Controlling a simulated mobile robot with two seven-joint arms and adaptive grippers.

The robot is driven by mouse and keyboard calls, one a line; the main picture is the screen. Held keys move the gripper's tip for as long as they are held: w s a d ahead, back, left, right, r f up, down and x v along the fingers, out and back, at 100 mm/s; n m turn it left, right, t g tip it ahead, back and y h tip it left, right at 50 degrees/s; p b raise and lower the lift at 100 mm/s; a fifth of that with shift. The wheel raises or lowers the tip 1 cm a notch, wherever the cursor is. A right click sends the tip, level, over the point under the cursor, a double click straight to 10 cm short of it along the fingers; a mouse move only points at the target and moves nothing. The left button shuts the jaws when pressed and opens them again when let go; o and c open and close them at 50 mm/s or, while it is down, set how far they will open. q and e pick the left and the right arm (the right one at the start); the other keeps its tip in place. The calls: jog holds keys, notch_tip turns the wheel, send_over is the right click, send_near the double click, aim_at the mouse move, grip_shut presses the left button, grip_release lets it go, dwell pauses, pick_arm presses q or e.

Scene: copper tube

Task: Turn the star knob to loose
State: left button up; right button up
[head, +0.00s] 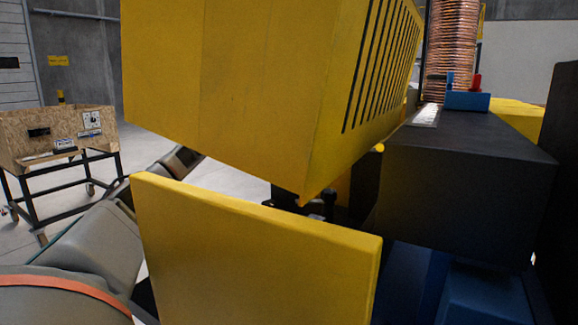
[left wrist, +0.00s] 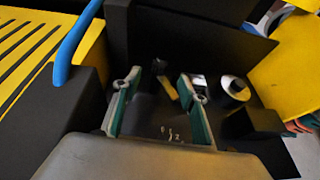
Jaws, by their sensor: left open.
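In the left wrist view my left gripper (left wrist: 159,80) is open, its two teal-lined fingers apart over a dark machine surface. A small yellow and black part (left wrist: 166,87) shows between the fingers, with no clear contact. A round black knob-like part on a pale silver base (left wrist: 235,88) stands to the right of the fingers. I cannot tell whether either part is the star knob. In the head view my left arm comes in from the left and its gripper is hidden behind yellow panels. My right gripper is in neither view.
A large yellow slotted housing (head: 230,80) and a yellow panel (head: 255,250) block much of the head view. A black box (head: 465,160) stands at right, with a copper coil (head: 453,45) behind it. A blue tube (left wrist: 78,42) arches left of the gripper. A wooden cart (head: 55,140) stands far left.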

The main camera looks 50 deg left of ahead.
pick_arm(q)
jog(key=shift+v, duration=1.35)
